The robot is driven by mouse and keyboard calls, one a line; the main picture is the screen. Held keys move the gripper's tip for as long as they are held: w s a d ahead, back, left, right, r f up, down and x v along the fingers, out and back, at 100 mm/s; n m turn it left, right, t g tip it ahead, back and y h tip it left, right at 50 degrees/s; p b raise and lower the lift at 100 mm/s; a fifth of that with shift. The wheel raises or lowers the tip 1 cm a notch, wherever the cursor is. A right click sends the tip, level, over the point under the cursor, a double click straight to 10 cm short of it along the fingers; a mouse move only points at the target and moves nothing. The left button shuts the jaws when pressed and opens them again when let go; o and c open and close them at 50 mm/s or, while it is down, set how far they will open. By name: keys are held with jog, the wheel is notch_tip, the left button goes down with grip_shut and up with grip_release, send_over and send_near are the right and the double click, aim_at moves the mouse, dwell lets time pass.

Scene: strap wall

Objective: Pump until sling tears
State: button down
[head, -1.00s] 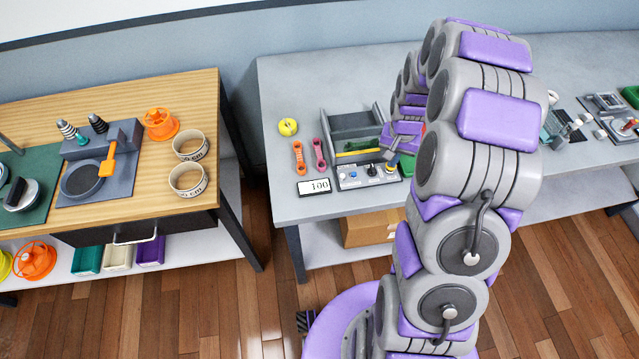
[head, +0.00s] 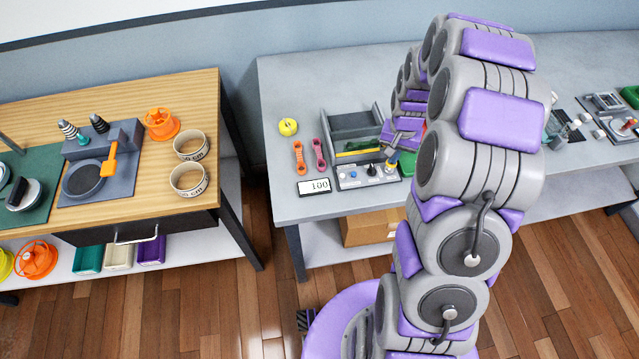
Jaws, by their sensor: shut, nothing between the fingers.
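A grey test rig (head: 349,127) with a deep open trough and a front control panel (head: 352,179) stands on the grey bench. The panel carries a blue knob, a dark knob and a small lever (head: 390,164) at its right end. A yellow bar and green pieces lie in the trough. An orange sling (head: 298,157) and a pink sling (head: 318,154) lie left of the rig and look whole. A white display (head: 314,186) appears to read 100. My gripper (head: 396,148) is shut and empty, just above the lever; I cannot tell whether they touch. My arm hides the rig's right side.
A yellow round object (head: 288,127) sits on the bench. My arm covers the bench's middle. More devices (head: 604,104) stand at the far right. A wooden table (head: 40,100) with a pan, an orange reel (head: 161,124) and two cups stands left, across a gap.

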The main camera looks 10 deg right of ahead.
jog(key=shift+f, duration=0.15)
dwell(0.3)
jog(key=shift+f, duration=0.75)
jog(key=shift+r, duration=0.1)
jog(key=shift+r+p, duration=0.35)
jog(key=shift+r, duration=0.55)
dwell(0.4)
jog(key=shift+r+p, duration=1.25)
jog(key=shift+r, duration=1.7)
